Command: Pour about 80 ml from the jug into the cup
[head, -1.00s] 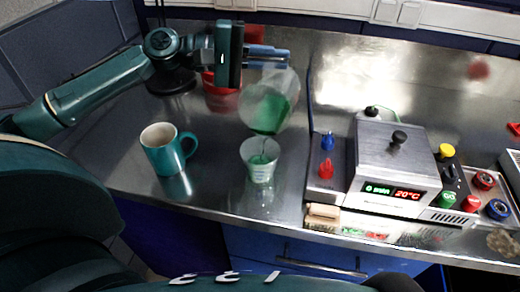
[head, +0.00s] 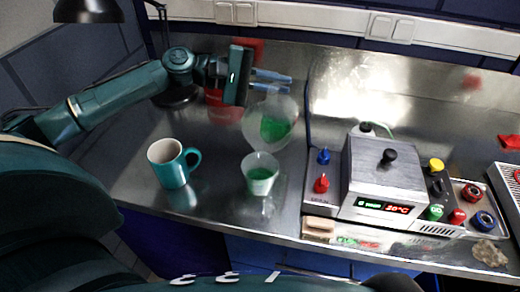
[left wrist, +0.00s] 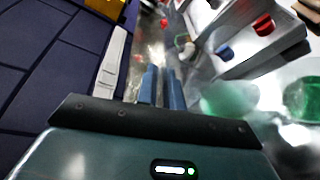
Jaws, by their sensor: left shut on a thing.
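The jug (head: 254,124) is clear and rounded, with green liquid inside. It hangs tilted just below and beside the fingers of my left gripper (head: 272,80), which is shut on it; the grasped part is hard to make out. The cup (head: 260,181) is pale and tapered, stands upright on the bench below the jug and holds some green liquid. The jug's lower edge is close above the cup's rim; I see no clear stream between them. In the left wrist view the gripper fingers (left wrist: 161,88) are close together, with blurred green shapes to their right. My right gripper is out of view.
A teal mug (head: 172,164) stands left of the cup. A red container (head: 222,108) is behind the jug. A metal heating unit (head: 383,180) with knobs and a display stands to the right. A lamp (head: 88,10) is at the back left. Bench between mug and cup is clear.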

